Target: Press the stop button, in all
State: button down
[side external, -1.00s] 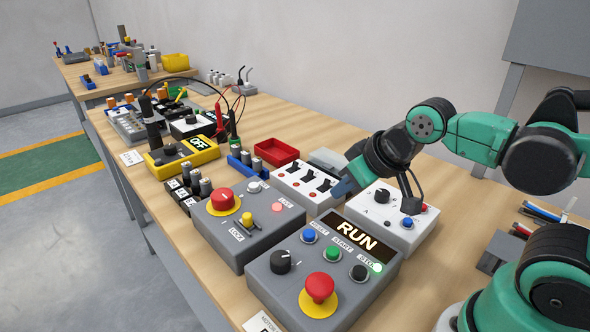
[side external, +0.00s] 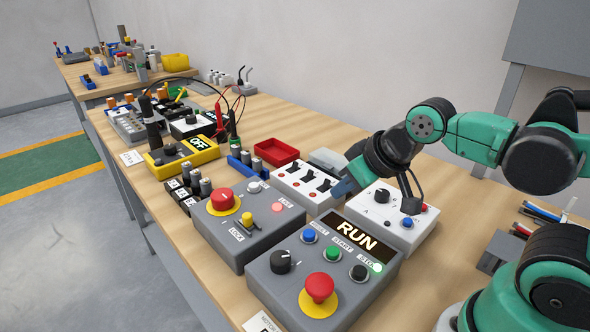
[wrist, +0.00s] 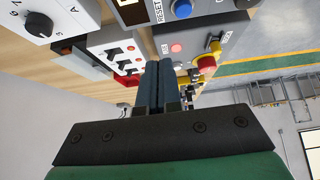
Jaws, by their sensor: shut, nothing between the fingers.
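The grey control box (side external: 275,290) stands at the front of the bench, its display (side external: 357,232) reading RUN. Its stop button is the black one (side external: 359,272), at the right end of a row with a blue reset button (side external: 309,236) and a green start button (side external: 333,254). My gripper (side external: 342,188) is shut and empty, behind the display and apart from the stop button. In the wrist view my fingers (wrist: 157,85) are together; the blue reset button (wrist: 182,8) shows at the top, and the stop button is out of view.
The control box also carries a red mushroom button (side external: 320,287) and a black knob (side external: 282,262). A grey lock box (side external: 245,235) stands to its left. A white switch box (side external: 305,187) and a white dial box (side external: 400,222) stand behind, near my gripper.

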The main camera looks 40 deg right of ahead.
dwell(0.4)
notch_tip(320, 180, up, 3)
jog(key=m+g+y, duration=0.4)
jog(key=m+y, duration=0.5)
jog(key=m, duration=0.4)
send_over(364, 267)
jog(key=shift+f, duration=4.4)
jog(key=shift+f, duration=0.4)
